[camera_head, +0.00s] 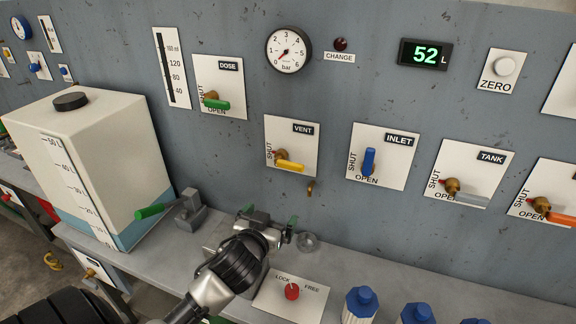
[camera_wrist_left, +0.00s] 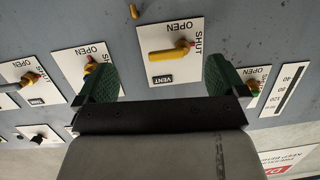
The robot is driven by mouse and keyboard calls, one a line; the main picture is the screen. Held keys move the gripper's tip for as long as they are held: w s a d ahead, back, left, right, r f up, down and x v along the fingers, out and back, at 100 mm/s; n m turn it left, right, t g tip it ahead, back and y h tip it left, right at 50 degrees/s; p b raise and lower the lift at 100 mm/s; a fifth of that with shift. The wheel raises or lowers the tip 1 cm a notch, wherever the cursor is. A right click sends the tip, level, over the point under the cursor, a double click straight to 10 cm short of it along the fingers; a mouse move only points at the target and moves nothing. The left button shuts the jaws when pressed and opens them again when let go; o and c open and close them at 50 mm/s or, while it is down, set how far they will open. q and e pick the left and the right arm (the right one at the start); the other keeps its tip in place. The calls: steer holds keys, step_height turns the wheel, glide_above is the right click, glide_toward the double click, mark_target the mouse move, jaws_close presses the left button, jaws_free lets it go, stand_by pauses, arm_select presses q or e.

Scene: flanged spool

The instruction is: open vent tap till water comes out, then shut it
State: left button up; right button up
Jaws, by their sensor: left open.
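The vent tap (camera_head: 289,164) has a yellow lever on a brass body, on a white VENT panel (camera_head: 305,138). The lever points right, roughly level, with SHUT at the panel's left. In the left wrist view the yellow lever (camera_wrist_left: 168,53) appears upside down, between the fingers but beyond them. A small brass spout (camera_head: 310,188) sits below the panel; I see no water from it. My left gripper (camera_head: 268,219) is open and empty, below the VENT panel and apart from the lever. Its green fingers (camera_wrist_left: 161,80) frame the panel. My right gripper is not in view.
A DOSE tap (camera_head: 216,104) is up left, and an INLET tap (camera_head: 368,162) with a blue lever is right. A white tank (camera_head: 110,150) stands left. A green-handled lever (camera_head: 155,211), a red LOCK/FREE knob (camera_head: 292,292) and blue-capped bottles (camera_head: 361,303) are on the bench.

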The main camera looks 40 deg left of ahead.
mark_target(289, 164)
arm_select(q)
steer(key=shift+w+a+r+t+p, duration=0.45)
steer(key=shift+w+a+r, duration=0.3)
steer(key=shift+w, duration=1.5)
steer(key=shift+w+a+r+t+p, duration=0.45)
steer(key=shift+w+a+r, duration=0.3)
steer(key=shift+w, duration=1.45)
steer(key=shift+w+a+r+t+p, duration=0.3)
steer(key=shift+w+a+r+p, duration=0.45)
steer(key=shift+w, duration=1.5)
steer(key=shift+d+r, duration=0.1)
steer(key=shift+c, duration=0.2)
